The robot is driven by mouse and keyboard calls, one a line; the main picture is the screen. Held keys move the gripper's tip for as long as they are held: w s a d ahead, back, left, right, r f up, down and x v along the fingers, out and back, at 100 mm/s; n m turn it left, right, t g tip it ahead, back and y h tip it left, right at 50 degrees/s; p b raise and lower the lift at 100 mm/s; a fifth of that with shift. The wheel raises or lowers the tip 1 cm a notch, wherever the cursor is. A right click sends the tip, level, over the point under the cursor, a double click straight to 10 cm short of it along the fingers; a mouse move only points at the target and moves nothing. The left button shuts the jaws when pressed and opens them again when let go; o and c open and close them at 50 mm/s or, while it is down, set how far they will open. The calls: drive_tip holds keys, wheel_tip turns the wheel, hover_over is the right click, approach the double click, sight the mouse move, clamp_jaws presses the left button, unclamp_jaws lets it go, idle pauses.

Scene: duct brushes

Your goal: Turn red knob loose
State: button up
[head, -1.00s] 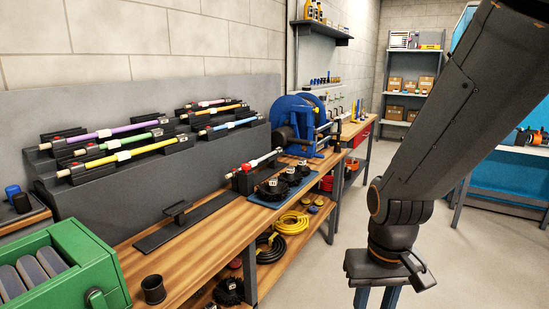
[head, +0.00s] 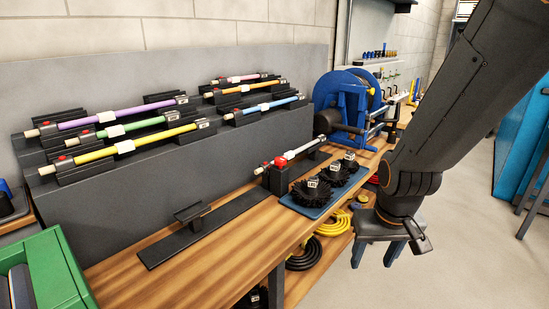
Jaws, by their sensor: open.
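The red knob (head: 280,162) sits on a black clamp block (head: 277,180) on the wooden bench, near the bench's middle. A white rod (head: 304,149) passes out of the block toward the upper right, into a second dark holder. My gripper (head: 378,258) hangs at the right, pointing down, with two blue-grey fingers apart and nothing between them. It is in front of the bench's edge, to the right of and nearer than the red knob, well apart from it. Smaller red knobs also show on the rack's coloured rods (head: 125,146).
A blue tray (head: 312,209) with black round brushes (head: 312,189) lies just right of the clamp block. A low black stand (head: 188,235) is to its left. A blue reel (head: 345,100) stands behind. A green box (head: 60,270) is at front left. Open floor lies right.

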drive_tip(key=w+a+n+t, duration=0.15)
drive_tip(key=w+t, duration=0.25)
drive_tip(key=w, duration=0.8)
drive_tip(key=n+t+y+b, duration=0.2)
drive_tip(key=n+t+y, duration=0.2)
drive_tip(key=t+y, duration=0.5)
approach(283, 162)
drive_tip(key=x, duration=0.4)
drive_tip(key=shift+w, duration=0.1)
drive_tip(key=shift+w+a, duration=0.2)
drive_tip(key=shift+a, duration=0.05)
drive_tip(key=p+x, duration=0.1)
drive_tip(key=x, duration=0.6)
drive_tip(key=shift+w+r+p, duration=0.1)
drive_tip(key=shift+w+p, duration=0.05)
drive_tip(key=shift+p, duration=0.15)
drive_tip(key=c, duration=1)
drive_tip(key=shift+c, duration=0.2)
